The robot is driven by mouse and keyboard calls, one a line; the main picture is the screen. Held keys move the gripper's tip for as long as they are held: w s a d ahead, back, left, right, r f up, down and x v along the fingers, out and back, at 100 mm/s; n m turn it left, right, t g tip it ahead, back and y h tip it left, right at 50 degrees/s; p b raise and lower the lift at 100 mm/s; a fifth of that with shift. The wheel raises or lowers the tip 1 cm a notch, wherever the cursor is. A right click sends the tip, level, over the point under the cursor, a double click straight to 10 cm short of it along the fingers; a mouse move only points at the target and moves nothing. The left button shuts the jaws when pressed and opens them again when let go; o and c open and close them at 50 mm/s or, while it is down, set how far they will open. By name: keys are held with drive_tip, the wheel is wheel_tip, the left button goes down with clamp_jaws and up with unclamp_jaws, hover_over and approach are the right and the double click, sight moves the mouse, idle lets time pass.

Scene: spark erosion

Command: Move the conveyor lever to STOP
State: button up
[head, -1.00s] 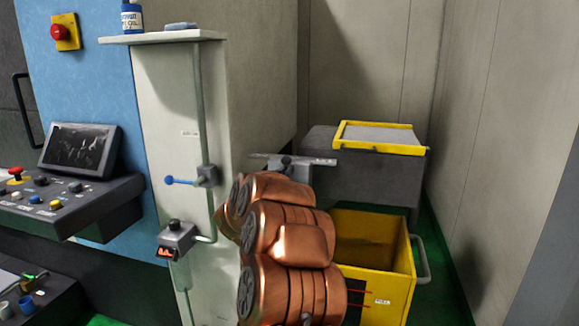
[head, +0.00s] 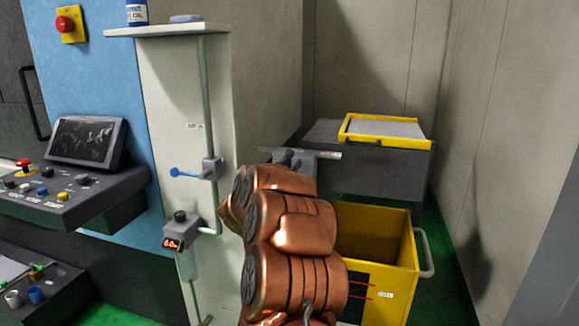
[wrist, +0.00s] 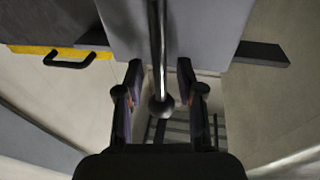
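In the wrist view, a lever shows as a shiny metal rod (wrist: 157,45) ending in a dark ball knob (wrist: 162,107). My gripper (wrist: 160,82) is open, with one finger on each side of the rod and knob. Gaps show on both sides, so the fingers do not appear to touch it. No STOP marking is readable.
A yellow bin (head: 375,238) stands right of my arm, before a dark box with a yellow-framed top (head: 388,132). Left are a pale cabinet (head: 160,95) with a blue-handled valve (head: 185,173), a small display box (head: 180,232) and a control panel (head: 70,195).

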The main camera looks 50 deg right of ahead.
drive_tip(key=v, duration=1.2)
idle(0.3)
